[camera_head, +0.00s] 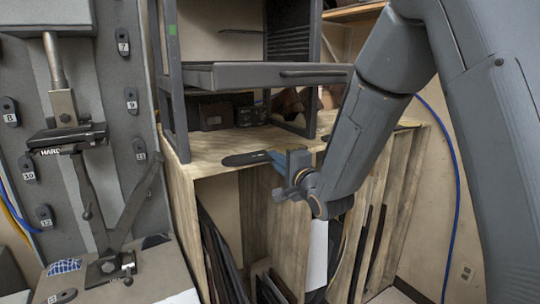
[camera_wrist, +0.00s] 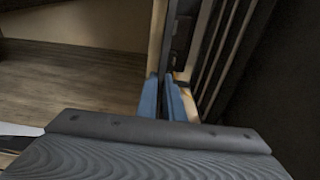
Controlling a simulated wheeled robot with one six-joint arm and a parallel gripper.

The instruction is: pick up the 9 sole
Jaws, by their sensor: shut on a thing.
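A dark, flat, elongated sole (camera_head: 244,159) shows in the head view just above the wooden cabinet top. My gripper (camera_head: 278,160), with blue fingers, is shut on its right end. I cannot read a number on the sole, and I cannot tell whether it touches the cabinet top. In the wrist view my gripper's blue fingers (camera_wrist: 164,102) are close together, and a narrow dark thing, perhaps the sole edge-on, shows just beyond them. A dark tag marked 9 (camera_head: 131,100) is on the grey panel at the left.
A grey metal rack (camera_head: 270,76) stands on the wooden cabinet (camera_head: 200,160), with dark boxes (camera_head: 228,115) under its shelf. The cabinet's open slots hold upright dark sheets. The grey panel (camera_head: 105,60) carries several numbered tags, with a clamp-like machine (camera_head: 68,137) before it.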

